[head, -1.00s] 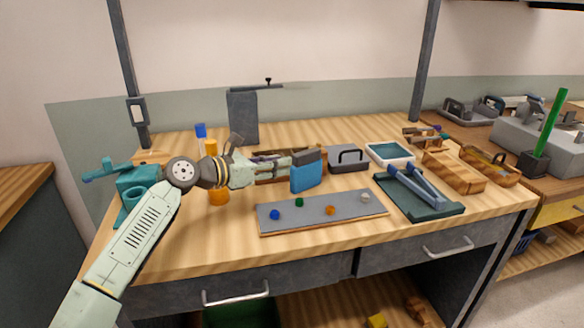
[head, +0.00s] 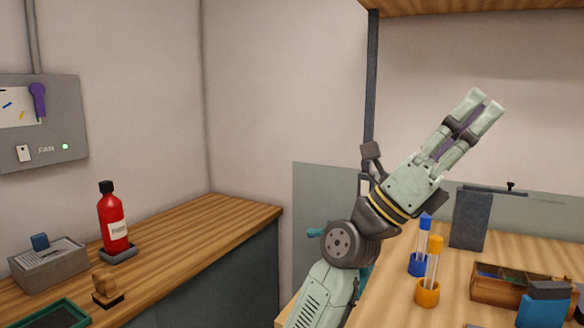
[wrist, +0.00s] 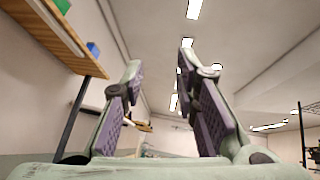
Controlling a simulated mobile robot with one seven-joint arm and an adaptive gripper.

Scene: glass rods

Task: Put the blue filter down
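A blue slab with a dark grey top (head: 541,312), which looks like the blue filter, stands on the wooden workbench at the bottom right of the head view. Its lower part is cut off by the picture edge. My gripper (head: 482,103) is raised high above the bench, pointing up and to the right, well apart from the slab. It also shows in the wrist view (wrist: 160,85), where its two purple-padded fingers are apart with nothing between them. The slab is not in the wrist view.
On the workbench stand a blue-capped glass tube (head: 425,245), an orange-capped tube (head: 433,270), a dark upright panel (head: 471,220) and a wooden crate (head: 482,291). A side counter (head: 215,230) at left holds a red bottle (head: 113,221) and a stamp (head: 107,288).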

